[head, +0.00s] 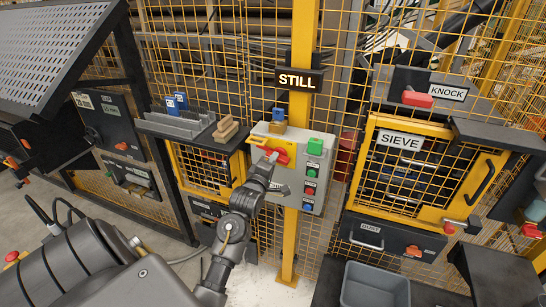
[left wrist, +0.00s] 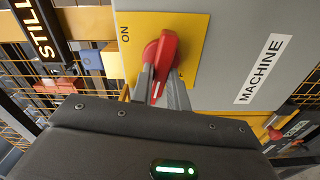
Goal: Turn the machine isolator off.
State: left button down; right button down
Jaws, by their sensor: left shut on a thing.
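The machine isolator is a red rotary handle (head: 279,151) on a yellow plate (head: 258,142), on the front of a grey control box (head: 318,196) fixed to a yellow post. In the left wrist view the red handle (left wrist: 166,52) stands near the word ON on the yellow plate (left wrist: 196,32), and a MACHINE label (left wrist: 264,68) is beside it. My left gripper (head: 269,161) is at the handle, and in the left wrist view its fingers (left wrist: 160,90) are closed around the handle's lower part. The fingers and arm hide part of the plate. My right gripper is not in view.
Green, red and blue buttons (head: 311,173) line the box's right side. A blue and brass item (head: 278,124) sits on top, below the STILL sign (head: 299,81). A shelf (head: 190,125) is left; the SIEVE door (head: 410,180) and a grey bin (head: 375,287) are right.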

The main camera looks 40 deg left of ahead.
pick_arm(q)
jog(key=shift+n+p, duration=0.55)
jog(key=shift+n, duration=0.55)
jog(key=shift+f, duration=0.1)
jog(key=c, duration=1.4)
grip_release()
jog(key=shift+o, duration=0.2)
jog(key=b+v, duration=0.3)
jog(key=v, duration=0.7)
jog(key=shift+s, duration=0.35)
